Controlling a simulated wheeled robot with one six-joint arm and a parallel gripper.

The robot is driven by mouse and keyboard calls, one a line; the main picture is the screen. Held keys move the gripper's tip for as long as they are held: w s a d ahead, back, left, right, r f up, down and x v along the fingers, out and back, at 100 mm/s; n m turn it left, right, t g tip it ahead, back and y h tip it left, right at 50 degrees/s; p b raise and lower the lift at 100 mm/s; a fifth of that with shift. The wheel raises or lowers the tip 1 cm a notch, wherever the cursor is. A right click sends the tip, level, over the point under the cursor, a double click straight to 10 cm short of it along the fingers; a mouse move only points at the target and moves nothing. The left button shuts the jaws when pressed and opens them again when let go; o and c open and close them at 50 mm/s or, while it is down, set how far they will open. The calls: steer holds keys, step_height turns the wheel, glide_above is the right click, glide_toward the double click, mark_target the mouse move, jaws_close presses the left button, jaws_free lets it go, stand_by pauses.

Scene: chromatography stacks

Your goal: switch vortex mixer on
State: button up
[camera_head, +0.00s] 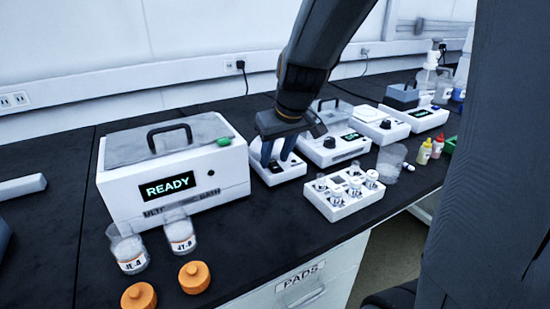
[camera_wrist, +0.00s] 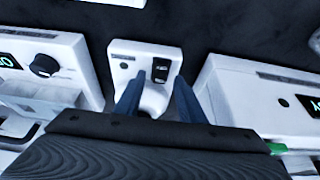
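The vortex mixer appears to be the small white unit (camera_head: 284,176) between the ultrasonic bath and a white unit with a knob and display. In the wrist view its white body (camera_wrist: 127,62) carries a small dark label and a black rocker switch (camera_wrist: 161,66). I cannot tell which way the rocker is set. My gripper (camera_head: 277,160) points down over the mixer. Its two blue fingers (camera_wrist: 160,92) are apart, with nothing seen between them. The fingertips appear close to the switch; I cannot tell whether they touch the mixer. The gripper hides part of the mixer.
The ultrasonic bath (camera_head: 120,186), showing READY, stands close on the left. The knobbed unit (camera_head: 345,150) is close on the right. A white vial rack (camera_head: 345,207) stands in front. Two jars (camera_head: 128,250) and two orange caps (camera_head: 195,277) are at front left.

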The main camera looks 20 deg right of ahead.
steer(key=shift+w+f, duration=0.15)
steer(key=shift+f, duration=0.1)
